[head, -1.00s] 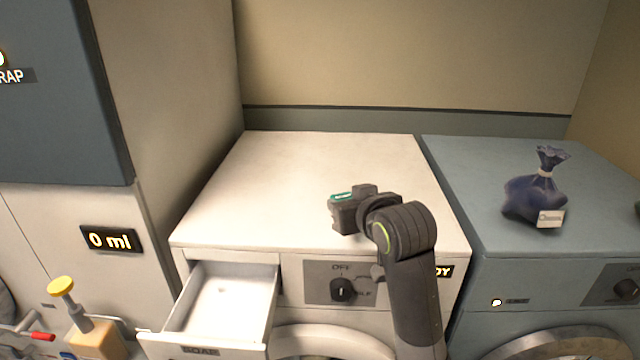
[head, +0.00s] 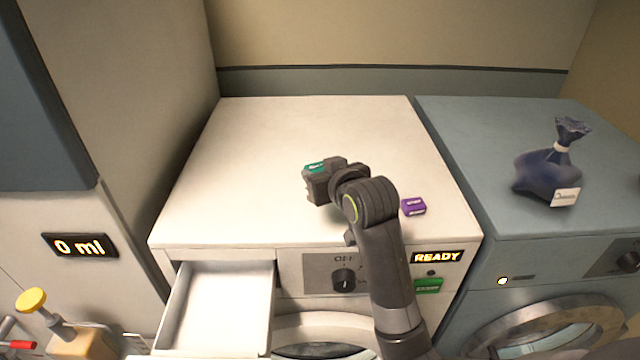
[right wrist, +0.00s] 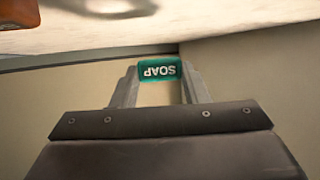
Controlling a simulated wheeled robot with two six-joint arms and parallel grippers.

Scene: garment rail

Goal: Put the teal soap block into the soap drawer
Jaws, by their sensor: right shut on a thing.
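The teal soap block (head: 314,167) is held in my right gripper (head: 312,180), above the top of the white washer. In the right wrist view the block (right wrist: 159,70) sits between the two fingertips, with its SOAP lettering upside down. The soap drawer (head: 222,300) is pulled out at the front left of the white washer (head: 240,150). Its visible inside looks empty. The gripper is above and to the right of the drawer. My left gripper is not in view.
A purple block (head: 413,206) lies on the white washer's top, right of my arm. A dark blue bag (head: 547,172) stands on the blue machine. A yellow-topped pump bottle (head: 80,340) is at lower left.

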